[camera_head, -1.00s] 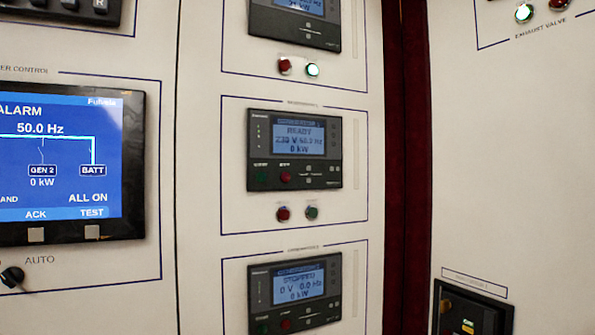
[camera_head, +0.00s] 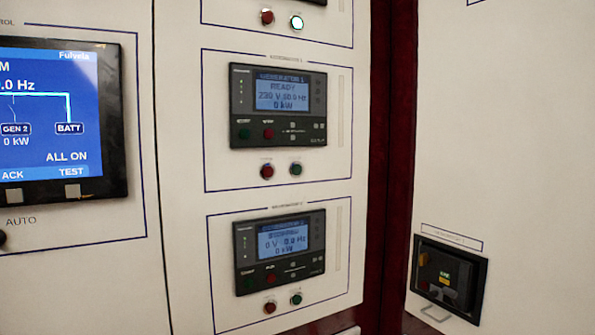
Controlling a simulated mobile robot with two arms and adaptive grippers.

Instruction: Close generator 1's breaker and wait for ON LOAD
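The generator 1 controller (camera_head: 279,105) sits in the middle panel in the head view. Its screen (camera_head: 283,93) reads GENERATOR 1, READY, 230 V, 50.0 Hz, 0 kW. Below it are a red button (camera_head: 267,171) and a dark green button (camera_head: 296,169), which looks unlit. A breaker unit (camera_head: 448,277) with a black frame is recessed in the right cabinet at the lower right. It has a small yellow-green indicator and a light handle at its bottom; the label above it is too small to read surely. Neither of my grippers shows.
The generator 2 controller (camera_head: 280,251) below reads 0 V, 0.0 Hz, 0 kW. A blue power control screen (camera_head: 55,125) is at the left. A dark red strip (camera_head: 391,150) separates the cabinets. The right cabinet face (camera_head: 500,130) is bare above the breaker unit.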

